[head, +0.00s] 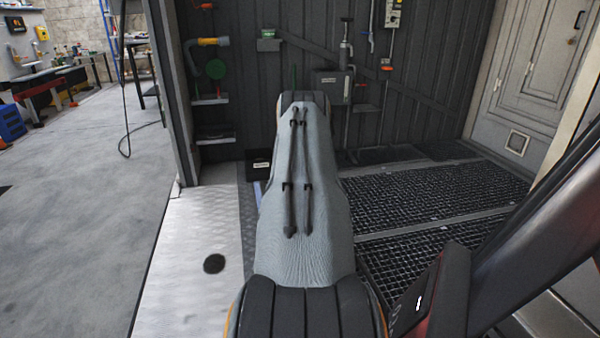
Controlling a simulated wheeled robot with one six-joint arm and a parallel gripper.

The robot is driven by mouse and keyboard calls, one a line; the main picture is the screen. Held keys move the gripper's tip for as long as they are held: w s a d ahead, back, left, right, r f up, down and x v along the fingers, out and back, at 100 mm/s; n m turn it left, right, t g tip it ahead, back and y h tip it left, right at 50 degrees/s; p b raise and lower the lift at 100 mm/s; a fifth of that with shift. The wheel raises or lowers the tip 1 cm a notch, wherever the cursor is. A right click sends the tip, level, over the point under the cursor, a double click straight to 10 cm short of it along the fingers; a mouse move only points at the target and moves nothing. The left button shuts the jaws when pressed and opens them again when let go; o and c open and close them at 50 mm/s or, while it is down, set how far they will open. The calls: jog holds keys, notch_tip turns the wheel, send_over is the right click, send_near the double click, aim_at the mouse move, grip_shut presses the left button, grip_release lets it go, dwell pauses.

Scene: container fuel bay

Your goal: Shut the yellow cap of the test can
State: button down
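I cannot make out the test can or its yellow cap in the head view. My own grey arm, with its dark joints, fills the middle of the picture and hides what lies behind it. My gripper is not in view. A thin green upright line shows just above the far end of my arm; I cannot tell what it belongs to.
A labelled black box (260,164) stands low. Grating (430,195) covers the right floor; open concrete (90,200) lies left.

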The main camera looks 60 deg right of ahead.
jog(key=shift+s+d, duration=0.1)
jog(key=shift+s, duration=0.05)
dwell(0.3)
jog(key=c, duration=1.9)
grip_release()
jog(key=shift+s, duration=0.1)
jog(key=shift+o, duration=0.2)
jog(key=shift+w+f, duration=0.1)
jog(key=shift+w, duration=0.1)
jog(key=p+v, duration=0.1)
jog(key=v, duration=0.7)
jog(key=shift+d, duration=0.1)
